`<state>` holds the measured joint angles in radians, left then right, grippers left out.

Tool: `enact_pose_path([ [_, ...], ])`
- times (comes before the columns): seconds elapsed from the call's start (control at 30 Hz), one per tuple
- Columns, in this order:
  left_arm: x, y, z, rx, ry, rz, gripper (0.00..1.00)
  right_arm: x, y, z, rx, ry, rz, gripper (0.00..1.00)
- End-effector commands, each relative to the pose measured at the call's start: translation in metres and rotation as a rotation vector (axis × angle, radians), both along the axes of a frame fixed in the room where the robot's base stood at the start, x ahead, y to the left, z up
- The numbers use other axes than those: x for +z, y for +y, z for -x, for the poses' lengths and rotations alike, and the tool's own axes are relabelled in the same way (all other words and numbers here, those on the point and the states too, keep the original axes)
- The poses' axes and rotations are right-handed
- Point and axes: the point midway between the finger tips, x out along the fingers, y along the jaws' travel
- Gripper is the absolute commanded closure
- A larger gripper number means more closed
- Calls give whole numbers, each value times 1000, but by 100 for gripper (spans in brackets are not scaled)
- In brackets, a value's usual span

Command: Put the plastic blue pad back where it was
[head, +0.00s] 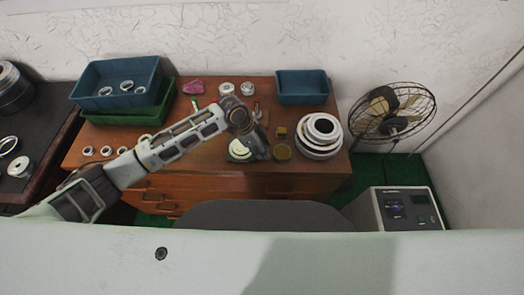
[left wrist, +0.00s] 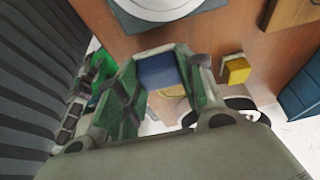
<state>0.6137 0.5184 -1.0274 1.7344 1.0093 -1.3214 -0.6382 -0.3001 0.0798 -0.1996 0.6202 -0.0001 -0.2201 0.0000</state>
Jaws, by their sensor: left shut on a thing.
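My left gripper (head: 259,147) reaches over the middle of the wooden desk, beside a grey plate with a pale ring (head: 240,149). In the left wrist view its two green-lined fingers are shut on a blue pad (left wrist: 157,70), held between the fingertips. The plate with the ring (left wrist: 160,8) shows at the top of that view, apart from the pad. In the head view I cannot make out the pad, as the gripper hides it. My right gripper is not in view.
A round yellow tin (head: 282,152), a yellow block (head: 281,132) and a stack of large rings (head: 319,137) stand right of the gripper. A blue bin (head: 302,87) is at the back right. Blue (head: 118,85) and green (head: 122,116) bins are at the left.

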Motion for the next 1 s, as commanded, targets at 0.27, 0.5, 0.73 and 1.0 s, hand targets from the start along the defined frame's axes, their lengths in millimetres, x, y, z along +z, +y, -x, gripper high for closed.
enact_pose_path([
  [0.27,-23,0,0,0,0,1,80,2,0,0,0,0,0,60],
  [0.5,-24,0,0,0,0,1,80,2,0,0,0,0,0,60],
  [0.73,-27,0,0,0,0,1,59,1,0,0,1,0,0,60],
  [1.0,-26,0,0,0,0,1,40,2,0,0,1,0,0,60],
])
